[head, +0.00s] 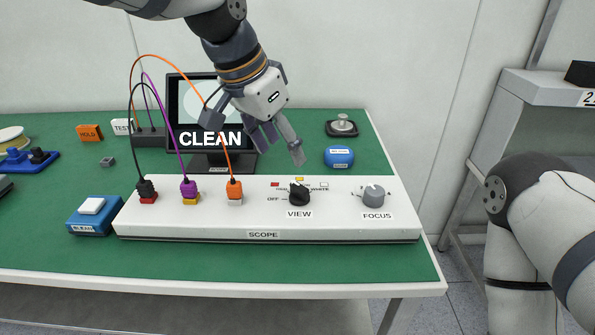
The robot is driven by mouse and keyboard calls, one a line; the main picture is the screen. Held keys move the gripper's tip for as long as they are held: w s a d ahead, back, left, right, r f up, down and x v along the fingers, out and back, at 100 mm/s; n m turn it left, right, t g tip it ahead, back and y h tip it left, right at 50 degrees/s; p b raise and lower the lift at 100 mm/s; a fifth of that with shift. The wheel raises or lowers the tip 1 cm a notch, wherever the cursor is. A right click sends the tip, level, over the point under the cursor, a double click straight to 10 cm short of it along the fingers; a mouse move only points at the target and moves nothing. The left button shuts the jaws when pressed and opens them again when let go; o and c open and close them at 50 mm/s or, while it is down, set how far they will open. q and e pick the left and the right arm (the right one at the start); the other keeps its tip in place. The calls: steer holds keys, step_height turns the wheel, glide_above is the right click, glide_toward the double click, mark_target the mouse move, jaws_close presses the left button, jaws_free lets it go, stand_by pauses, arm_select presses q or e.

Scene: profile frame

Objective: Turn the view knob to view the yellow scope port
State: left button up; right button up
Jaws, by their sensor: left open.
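The black view knob (299,195) sits on the white scope box (335,222), with OFF at its left and red, yellow and white marks around its top. I cannot tell for certain which mark it points to. The yellow scope port (190,202) holds a purple plug (188,187). Black and orange plugs stand in the red port (148,201) and white port (235,203). My left gripper (280,152) is open and empty, above and behind the knob, apart from it. My right gripper is out of view.
A monitor (175,100) showing CLEAN stands behind the box, partly covered by my left arm. The focus knob (374,196) is right of the view knob. A blue labelled object (339,157) lies behind the box; a blue button box (95,215) is at left. Cables arch over the left side.

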mark_target(299, 186)
arm_select(q)
steer(key=x, duration=1)
steer(key=shift+s+f+b, duration=0.1)
steer(key=shift+s+b, duration=0.25)
steer(key=shift+w+d+f, duration=0.1)
steer(key=shift+w+f, duration=0.05)
steer(key=shift+f, duration=0.15)
steer(key=c, duration=1.2)
